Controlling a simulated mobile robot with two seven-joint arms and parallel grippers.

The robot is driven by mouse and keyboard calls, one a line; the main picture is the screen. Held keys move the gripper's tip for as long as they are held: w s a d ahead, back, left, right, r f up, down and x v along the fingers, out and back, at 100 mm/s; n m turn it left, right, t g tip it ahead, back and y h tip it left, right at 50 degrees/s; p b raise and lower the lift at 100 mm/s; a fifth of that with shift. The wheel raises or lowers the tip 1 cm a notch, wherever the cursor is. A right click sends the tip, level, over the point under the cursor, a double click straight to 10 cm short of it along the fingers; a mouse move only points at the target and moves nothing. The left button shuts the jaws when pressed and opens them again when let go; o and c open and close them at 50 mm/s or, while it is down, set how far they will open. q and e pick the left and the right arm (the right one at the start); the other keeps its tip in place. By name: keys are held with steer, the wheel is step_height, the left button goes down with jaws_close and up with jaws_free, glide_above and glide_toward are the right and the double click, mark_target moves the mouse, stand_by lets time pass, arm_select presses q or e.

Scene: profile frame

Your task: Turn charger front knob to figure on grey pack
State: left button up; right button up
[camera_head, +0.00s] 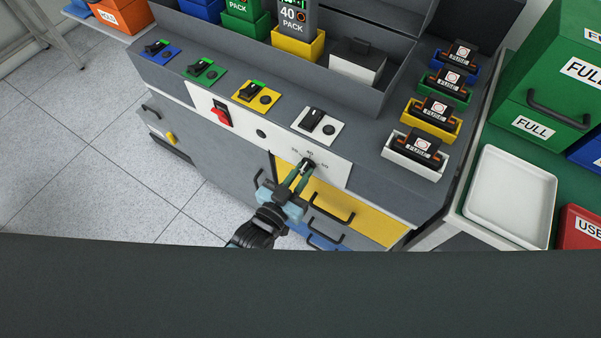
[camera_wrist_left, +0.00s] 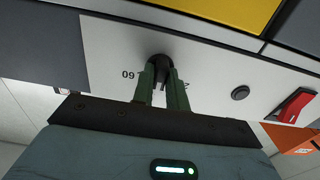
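The charger's front knob (camera_head: 308,163) is a small dark knob on the white front panel, with figures around it; 40 reads above it. In the left wrist view the knob (camera_wrist_left: 160,69) sits between the green fingertips of my left gripper (camera_wrist_left: 161,83), which appear to touch both its sides. The left gripper (camera_head: 302,173) reaches it from below in the head view. The knob's pointer is too small and covered to read. The grey pack (camera_head: 294,16) stands in the yellow bay and reads 40. My right gripper is not in view.
A red switch (camera_head: 221,112) and a dark round button (camera_head: 262,133) are on the same panel. Several fuse-like blocks in coloured holders (camera_head: 414,155) and a white tray (camera_head: 510,195) are at right.

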arm_select(q)
steer(key=o, duration=0.4)
steer(key=shift+v, duration=3.95)
